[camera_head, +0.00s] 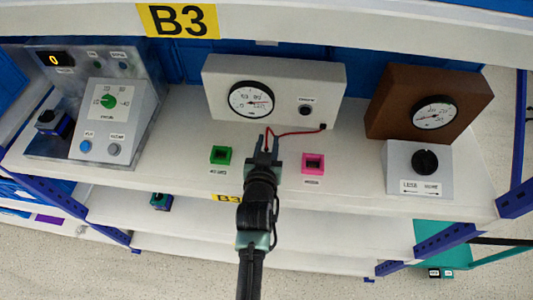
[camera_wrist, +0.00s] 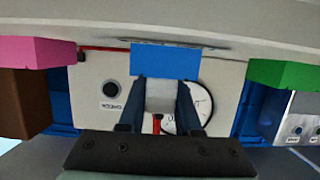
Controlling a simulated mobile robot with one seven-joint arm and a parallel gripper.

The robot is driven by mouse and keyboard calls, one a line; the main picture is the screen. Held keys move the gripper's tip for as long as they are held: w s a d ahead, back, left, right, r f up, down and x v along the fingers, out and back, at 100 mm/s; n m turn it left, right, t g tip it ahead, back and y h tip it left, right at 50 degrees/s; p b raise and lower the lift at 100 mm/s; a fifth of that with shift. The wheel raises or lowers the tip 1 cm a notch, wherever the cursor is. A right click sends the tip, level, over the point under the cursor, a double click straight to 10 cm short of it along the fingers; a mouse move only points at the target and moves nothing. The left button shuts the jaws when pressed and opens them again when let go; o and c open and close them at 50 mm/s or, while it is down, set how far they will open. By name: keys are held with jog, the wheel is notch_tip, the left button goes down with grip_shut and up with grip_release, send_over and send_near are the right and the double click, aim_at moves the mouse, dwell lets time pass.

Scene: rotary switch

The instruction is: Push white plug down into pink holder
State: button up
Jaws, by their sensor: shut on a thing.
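My gripper (camera_head: 265,147) is over the white shelf, between the green holder and the pink holder. In the wrist view my gripper (camera_wrist: 160,86) is shut on the white plug (camera_wrist: 160,98), with a red cable at the plug. A blue block-like face (camera_wrist: 164,60) shows just beyond the fingertips; whether it belongs to the plug I cannot tell. The pink holder (camera_head: 313,163), a square block with a dark opening, stands right of my gripper, apart from it. It also shows at the left of the wrist view (camera_wrist: 36,52). In the head view the plug is mostly hidden by the fingers.
A green holder (camera_head: 221,155) stands left of my gripper. Behind is a light box with a gauge (camera_head: 250,99); the red cable (camera_head: 298,132) runs from it. A control panel (camera_head: 104,120) is left; a brown gauge box (camera_head: 430,100) and grey knob box (camera_head: 419,168) are right.

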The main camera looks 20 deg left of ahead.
grip_shut()
